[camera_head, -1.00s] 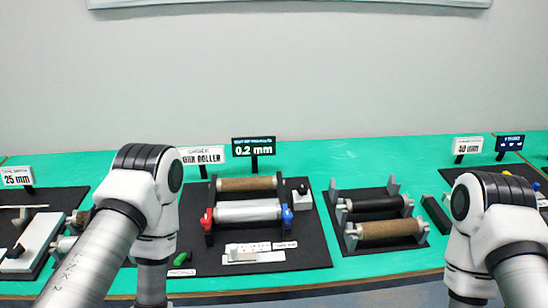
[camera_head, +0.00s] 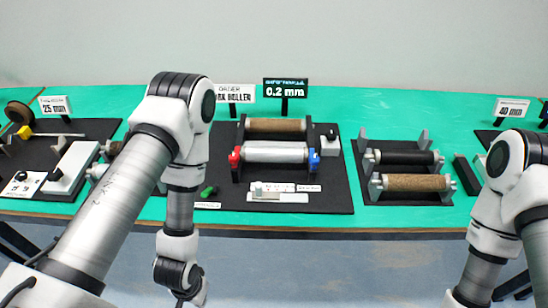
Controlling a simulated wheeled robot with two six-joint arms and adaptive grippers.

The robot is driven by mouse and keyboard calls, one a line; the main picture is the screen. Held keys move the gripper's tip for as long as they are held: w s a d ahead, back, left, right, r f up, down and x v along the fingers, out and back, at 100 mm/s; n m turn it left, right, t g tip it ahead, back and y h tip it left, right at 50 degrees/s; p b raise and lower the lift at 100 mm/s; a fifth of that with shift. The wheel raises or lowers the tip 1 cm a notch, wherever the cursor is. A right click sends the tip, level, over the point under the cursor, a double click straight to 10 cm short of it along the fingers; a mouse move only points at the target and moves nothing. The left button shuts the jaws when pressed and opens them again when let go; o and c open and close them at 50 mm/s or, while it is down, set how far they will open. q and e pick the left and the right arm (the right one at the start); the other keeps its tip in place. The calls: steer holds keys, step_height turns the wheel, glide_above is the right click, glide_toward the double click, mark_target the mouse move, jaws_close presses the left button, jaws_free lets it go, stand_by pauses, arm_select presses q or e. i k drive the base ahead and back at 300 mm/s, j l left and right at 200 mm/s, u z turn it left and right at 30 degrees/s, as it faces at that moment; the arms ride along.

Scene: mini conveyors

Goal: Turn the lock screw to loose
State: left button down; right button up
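A roller stand on a black mat (camera_head: 335,195) carries a brown cork roller (camera_head: 276,126) behind a silver roller (camera_head: 274,152). A red knob (camera_head: 235,156) is at the silver roller's left end and a blue knob (camera_head: 313,158) at its right end. I cannot tell which part is the lock screw or how it is turned. A small green piece (camera_head: 208,192) lies at the mat's left front. My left arm hangs left of the stand, its wrist over the floor; the gripper is not visible. My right arm is at the right edge, its gripper out of view.
A 0.2 mm display (camera_head: 286,88) and a sign (camera_head: 235,93) stand behind the rollers. A pale slider plate (camera_head: 280,197) lies in front. A second stand with black (camera_head: 404,157) and cork rollers (camera_head: 413,183) is to the right. Green table (camera_head: 400,215) shows between mats.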

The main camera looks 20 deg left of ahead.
mark_target(331, 136)
steer(key=j+z, duration=0.25)
steer(key=z, duration=0.15)
steer(key=j+z, duration=0.6)
steer(key=z, duration=0.2)
